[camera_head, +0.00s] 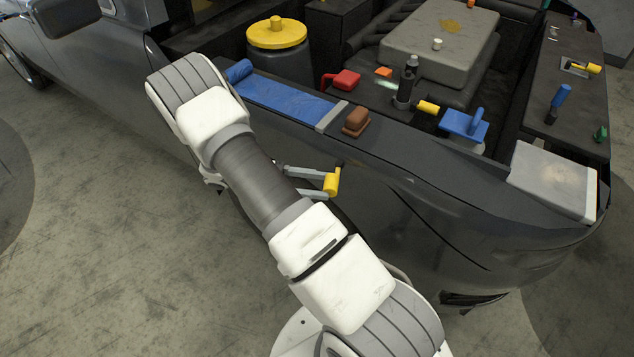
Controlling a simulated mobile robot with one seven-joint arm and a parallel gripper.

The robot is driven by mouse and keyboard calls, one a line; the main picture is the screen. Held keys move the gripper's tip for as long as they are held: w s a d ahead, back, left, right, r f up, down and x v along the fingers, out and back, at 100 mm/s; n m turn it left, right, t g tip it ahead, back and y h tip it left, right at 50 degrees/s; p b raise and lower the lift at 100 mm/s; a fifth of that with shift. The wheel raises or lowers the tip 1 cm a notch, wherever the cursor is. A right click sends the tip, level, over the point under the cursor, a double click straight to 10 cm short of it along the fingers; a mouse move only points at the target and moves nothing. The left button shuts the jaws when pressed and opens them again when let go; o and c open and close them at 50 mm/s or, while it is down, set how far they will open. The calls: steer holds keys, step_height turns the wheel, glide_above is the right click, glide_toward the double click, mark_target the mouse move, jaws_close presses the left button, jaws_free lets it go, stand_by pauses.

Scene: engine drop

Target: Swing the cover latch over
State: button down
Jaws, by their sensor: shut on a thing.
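My gripper (326,182) is at the outer side of the car's fender, partly hidden behind my forearm. I cannot tell whether this handle is fixed to the car or is the cover latch. A grey engine cover (440,40) with a yellow emblem lies in the engine bay. Another yellow lever (428,106) sticks out beside a black upright cylinder (407,82). A further yellow-ended latch (585,67) sits on the right-hand ledge.
A blue cloth (280,98), a brown block (356,120) and a silver box (553,180) rest along the fender. The floor at left is clear.

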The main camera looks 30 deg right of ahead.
steer(key=shift+f, duration=0.1)
steer(key=shift+c, duration=1.2)
jaws_free()
steer(key=shift+a, duration=0.1)
